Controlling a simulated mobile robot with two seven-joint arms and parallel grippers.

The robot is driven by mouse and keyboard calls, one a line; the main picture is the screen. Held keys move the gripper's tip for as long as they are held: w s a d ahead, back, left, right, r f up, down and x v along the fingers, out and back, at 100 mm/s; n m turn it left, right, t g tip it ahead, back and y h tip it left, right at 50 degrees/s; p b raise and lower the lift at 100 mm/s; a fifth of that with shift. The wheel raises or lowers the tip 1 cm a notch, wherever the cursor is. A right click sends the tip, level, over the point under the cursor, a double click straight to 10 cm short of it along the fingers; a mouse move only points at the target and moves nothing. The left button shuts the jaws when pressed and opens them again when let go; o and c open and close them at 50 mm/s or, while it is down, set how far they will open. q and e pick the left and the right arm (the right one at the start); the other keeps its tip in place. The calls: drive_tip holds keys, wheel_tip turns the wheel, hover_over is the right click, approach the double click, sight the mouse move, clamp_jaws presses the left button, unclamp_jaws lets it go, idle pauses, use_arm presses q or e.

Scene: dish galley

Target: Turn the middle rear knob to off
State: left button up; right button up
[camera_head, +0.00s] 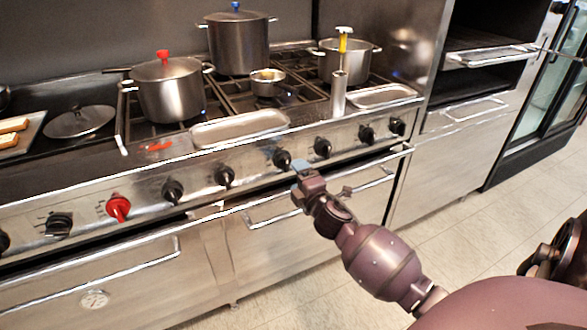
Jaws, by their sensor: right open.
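A row of several knobs runs along the front panel of the stove (250,172). Most are black and one is red (118,207). I cannot tell from labels which is the middle rear knob. My right gripper (301,166) is open, with its fingertips just right of and slightly below a black knob (282,159). I cannot tell whether they touch it. Another black knob (322,147) is just right of the gripper. The knobs' pointer marks are too small to read. My left gripper is not in view.
Pots stand on the burners: a red-knobbed one (170,92), a tall blue-knobbed one (238,45), and one at the right (345,65). Metal trays (240,127) lie along the front edge. An oven handle (250,204) runs below the knobs. The floor (450,225) at right is clear.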

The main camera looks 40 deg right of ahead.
drive_tip(key=shift+v, duration=2.15)
